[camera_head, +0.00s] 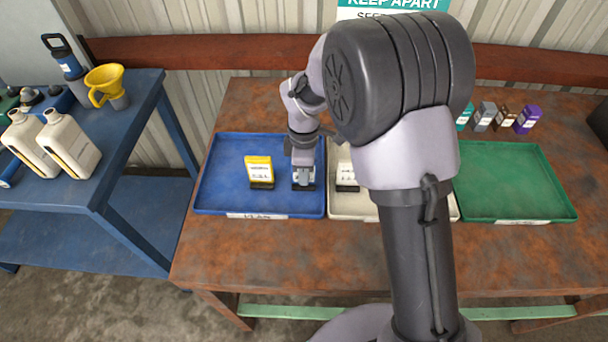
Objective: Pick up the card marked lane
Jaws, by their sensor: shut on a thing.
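My gripper (303,180) points down into the right part of the blue tray (212,200). It is shut on a small card (303,187) with a dark lower edge, low over the tray floor; the fingers hide most of it and I cannot read it. A yellow and white card (260,172) in a dark base stands to its left in the same tray. A white card (346,176) in a dark base stands in the white tray (352,209), partly behind my arm. The lettering on the cards is too small to read.
A green tray (515,182) on the right is empty. Several small coloured boxes (505,117) stand behind it. A blue bench (130,110) on the left carries white bottles (68,142) and a yellow funnel (105,84). The rusty table front (275,250) is clear.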

